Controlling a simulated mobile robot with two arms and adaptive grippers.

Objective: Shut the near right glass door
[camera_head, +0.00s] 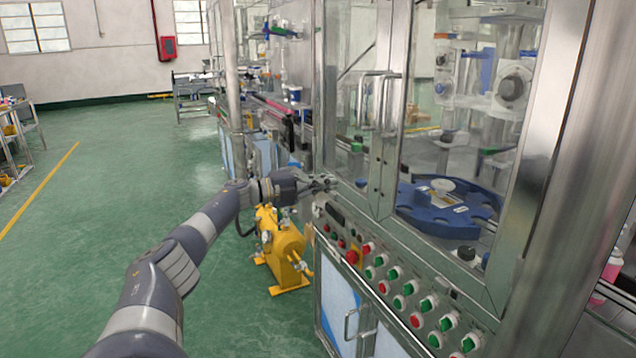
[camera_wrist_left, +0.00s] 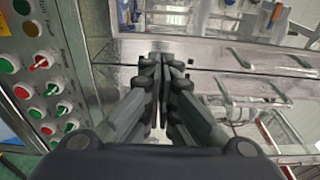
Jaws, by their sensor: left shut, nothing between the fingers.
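The near right glass door (camera_head: 460,110) is a tall clear pane in a steel frame on the machine's front, with a bar handle (camera_head: 386,100) near its left edge. Its frame looks close to the neighbouring glass door (camera_head: 345,95) on the left; I cannot tell if a gap is left. My left gripper (camera_head: 332,183) is shut and empty, at the machine's lower left corner, left of and below the door handles. In the left wrist view its fingertips (camera_wrist_left: 161,62) meet in front of a steel frame strip; contact cannot be told.
A sloped panel (camera_head: 405,295) with several red and green buttons juts out below the doors. Behind the glass is a blue rotary plate (camera_head: 450,205). A yellow pump (camera_head: 284,255) stands on the floor beside my arm. The green floor (camera_head: 90,270) at left is clear.

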